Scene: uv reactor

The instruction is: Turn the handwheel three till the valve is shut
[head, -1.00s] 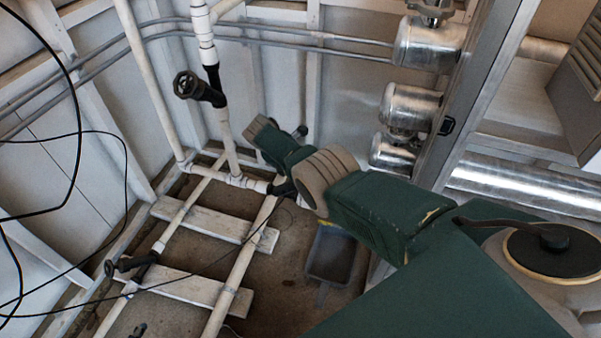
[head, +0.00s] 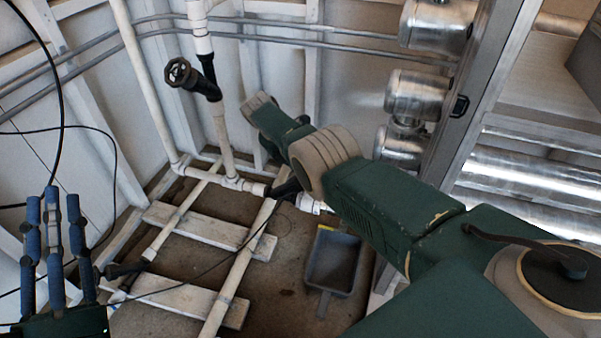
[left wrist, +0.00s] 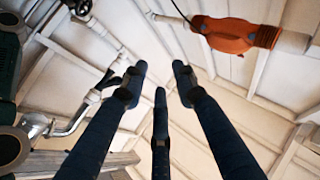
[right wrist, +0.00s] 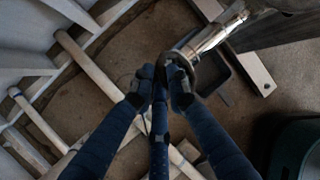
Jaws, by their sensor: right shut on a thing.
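My right gripper (right wrist: 163,78) is shut on a dark curved rim (right wrist: 208,75), which looks like part of a handwheel, beside a shiny metal pipe. Its fingers hide much of the rim. In the head view my right arm hides this gripper. My left gripper (head: 55,200) stands at the lower left of the head view, three blue fingers up and apart, empty. It also shows open in the left wrist view (left wrist: 158,88). A black handwheel (head: 179,72) sits on the upright pipe at the upper left. I cannot tell which wheel is number three.
White pipes (head: 236,275) run along the floor over white boards (head: 205,226). A grey tray (head: 333,262) lies on the floor. Metal canisters (head: 417,95) line a post at the right. Black cables hang at the left. An orange fitting (left wrist: 238,36) is above my left gripper.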

